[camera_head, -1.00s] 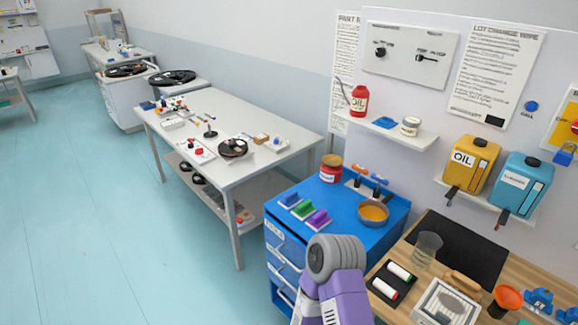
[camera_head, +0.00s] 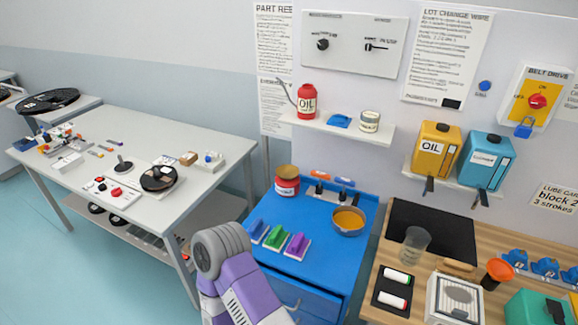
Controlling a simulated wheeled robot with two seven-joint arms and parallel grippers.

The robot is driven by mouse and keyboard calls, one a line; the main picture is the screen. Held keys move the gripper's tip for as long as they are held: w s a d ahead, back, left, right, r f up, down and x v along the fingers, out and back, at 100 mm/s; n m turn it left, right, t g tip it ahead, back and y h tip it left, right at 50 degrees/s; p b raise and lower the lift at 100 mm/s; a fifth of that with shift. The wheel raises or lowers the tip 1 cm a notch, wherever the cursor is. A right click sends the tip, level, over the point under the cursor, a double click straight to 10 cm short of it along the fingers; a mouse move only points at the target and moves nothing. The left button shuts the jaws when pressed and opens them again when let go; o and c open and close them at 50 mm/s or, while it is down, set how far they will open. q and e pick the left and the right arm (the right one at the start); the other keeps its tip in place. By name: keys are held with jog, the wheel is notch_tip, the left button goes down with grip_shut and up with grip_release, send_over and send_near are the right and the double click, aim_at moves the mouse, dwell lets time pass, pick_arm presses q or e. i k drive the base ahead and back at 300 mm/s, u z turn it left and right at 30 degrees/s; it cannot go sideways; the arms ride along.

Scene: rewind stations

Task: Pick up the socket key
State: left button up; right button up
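I cannot make out for sure which thing is the socket key. Two small tools with orange and blue tops (camera_head: 344,182) stand in dark holders at the back of the blue cabinet (camera_head: 322,262); their kind is too small to tell. A purple and grey arm link (camera_head: 240,285) of mine rises from the bottom edge, in front of the blue cabinet's left side. Neither of my grippers shows in the head view.
On the blue cabinet are a red jar (camera_head: 287,186), a pan (camera_head: 348,221) and blue, green and purple blocks. A grey table (camera_head: 130,150) with reels stands left. A wooden bench (camera_head: 375,312) with a glass beaker (camera_head: 414,245) is right. Open floor lies at lower left.

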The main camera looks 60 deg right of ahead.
aim_at(318, 175)
jog(key=i, duration=2.45)
jog(key=z, duration=3)
